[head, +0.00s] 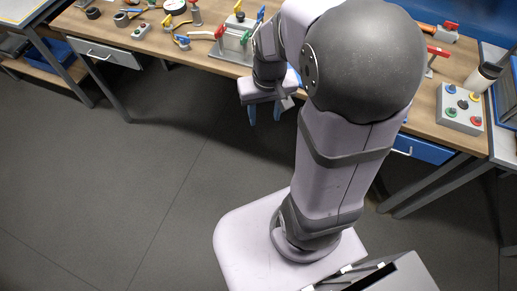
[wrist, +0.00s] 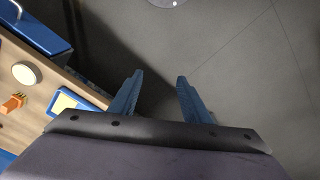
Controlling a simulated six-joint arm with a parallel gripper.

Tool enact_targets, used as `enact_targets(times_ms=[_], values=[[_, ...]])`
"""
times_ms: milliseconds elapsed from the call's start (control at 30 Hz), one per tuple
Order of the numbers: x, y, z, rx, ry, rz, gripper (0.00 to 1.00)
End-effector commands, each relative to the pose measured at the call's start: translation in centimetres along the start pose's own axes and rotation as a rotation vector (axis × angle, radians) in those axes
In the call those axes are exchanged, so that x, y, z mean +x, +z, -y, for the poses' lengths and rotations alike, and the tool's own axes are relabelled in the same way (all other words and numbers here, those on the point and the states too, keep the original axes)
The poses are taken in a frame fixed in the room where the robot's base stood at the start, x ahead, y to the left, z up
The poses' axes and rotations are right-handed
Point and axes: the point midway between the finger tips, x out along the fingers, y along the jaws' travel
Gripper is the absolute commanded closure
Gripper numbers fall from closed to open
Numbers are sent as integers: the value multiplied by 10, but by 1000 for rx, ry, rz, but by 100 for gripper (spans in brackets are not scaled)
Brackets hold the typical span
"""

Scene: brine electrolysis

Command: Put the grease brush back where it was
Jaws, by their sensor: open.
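My gripper (head: 264,112) is open and empty, with blue fingers, in front of the workbench's front edge in the head view. In the wrist view the two fingers of my gripper (wrist: 160,82) stand apart with only grey floor between them. I cannot make out the grease brush for sure. A white pot (head: 482,77) with a dark top stands at the bench's right end, and a dark handle-like shape slants up beside it. A small orange object (wrist: 14,102) lies on the bench in the wrist view; I cannot tell what it is.
The wooden workbench (head: 165,43) carries valves, fittings and a gauge at left. A grey control box (head: 460,108) with coloured buttons is at right. My arm hides the bench's middle. A blue drawer (head: 423,148) is under the bench. The floor (head: 120,180) in front is clear.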

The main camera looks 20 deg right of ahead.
Motion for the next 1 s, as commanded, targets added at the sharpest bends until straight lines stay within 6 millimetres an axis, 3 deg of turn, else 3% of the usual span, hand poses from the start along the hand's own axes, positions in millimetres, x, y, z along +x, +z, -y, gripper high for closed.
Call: enact_targets(times_ms=[33,100,300,1000], values=[[1,22,15,-46,-2,18,57],[5,48,27,-92,-2,43,57],[11,90,40,-162,0,81,57],[12,96,41,-169,0,88,57]])
